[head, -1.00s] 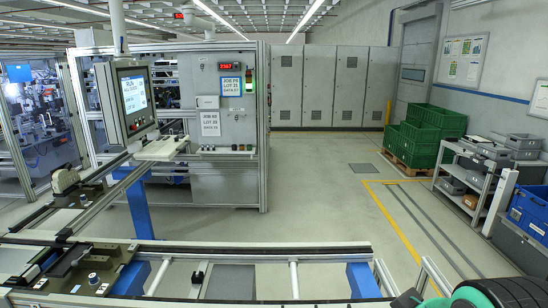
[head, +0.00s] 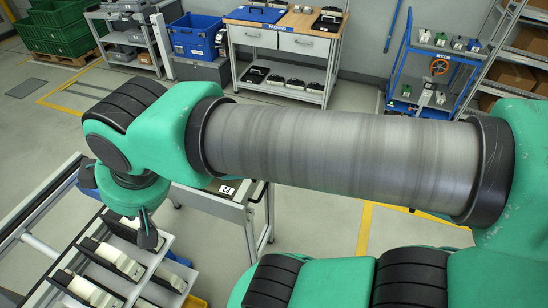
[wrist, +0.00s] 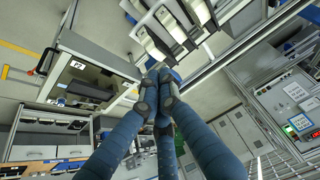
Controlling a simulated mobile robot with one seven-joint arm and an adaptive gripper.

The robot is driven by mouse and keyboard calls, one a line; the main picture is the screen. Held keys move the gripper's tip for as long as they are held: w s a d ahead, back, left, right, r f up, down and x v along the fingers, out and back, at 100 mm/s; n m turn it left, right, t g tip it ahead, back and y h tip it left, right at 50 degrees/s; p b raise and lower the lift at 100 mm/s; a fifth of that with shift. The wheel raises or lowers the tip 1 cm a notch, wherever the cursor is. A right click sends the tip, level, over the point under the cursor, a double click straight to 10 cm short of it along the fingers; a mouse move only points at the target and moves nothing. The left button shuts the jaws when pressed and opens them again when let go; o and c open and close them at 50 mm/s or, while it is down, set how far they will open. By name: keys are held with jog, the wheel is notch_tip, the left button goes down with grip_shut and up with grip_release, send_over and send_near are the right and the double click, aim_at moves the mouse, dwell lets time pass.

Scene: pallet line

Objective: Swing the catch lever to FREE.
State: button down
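I cannot make out a catch lever or a FREE mark for certain in either view. My gripper (wrist: 158,88) shows in the wrist view with its blue-grey fingers drawn together at their dark tips, and I see nothing held between them. In the head view my gripper (head: 147,228) hangs at the lower left, near the rail frame and partly hidden by my arm. A grey cart (head: 205,203) with a small white label stands just right of it. The cart (wrist: 100,62) also shows in the wrist view, with a dark bent handle (wrist: 42,62) on its left side.
Sloping lanes with black-and-white units (head: 90,285) lie below my gripper. A packing bench (head: 277,42), a blue bin (head: 196,37), green crates (head: 65,25) and a blue trolley (head: 425,75) stand at the back. My arm crosses the middle of the head view.

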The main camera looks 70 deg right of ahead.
jog(key=w+d+f+m+g, duration=0.1)
jog(key=w+d+f+m, duration=0.15)
jog(key=w+d, duration=0.45)
jog(key=w+d+f+m+g, duration=0.1)
jog(key=w+d+m, duration=0.2)
jog(key=d, duration=0.8)
jog(key=d+f+m+g, duration=0.15)
jog(key=d+f, duration=0.25)
jog(key=d, duration=0.6)
jog(key=d+f+m, duration=0.3)
jog(key=d+f, duration=0.2)
jog(key=d, duration=0.5)
jog(key=s+d+f+m+b, duration=0.1)
jog(key=s+d+f+m, duration=0.1)
jog(key=s+d+f, duration=0.45)
jog(key=s+d+f+m, duration=0.2)
jog(key=s+d+f, duration=0.15)
jog(key=d, duration=0.65)
jog(key=s+d+f+m+y, duration=0.1)
jog(key=s+d+f+m, duration=0.3)
jog(key=s+d+f, duration=0.7)
jog(key=s+f, duration=0.2)
jog(key=s, duration=0.1)
jog(key=shift+s+f, duration=0.4)
jog(key=shift+f, duration=0.15)
jog(key=b+x, duration=0.3)
jog(key=x, duration=1)
jog(key=shift+w+a+f, duration=0.15)
jog(key=shift+a+f, duration=0.05)
jog(key=shift+f, duration=0.15)
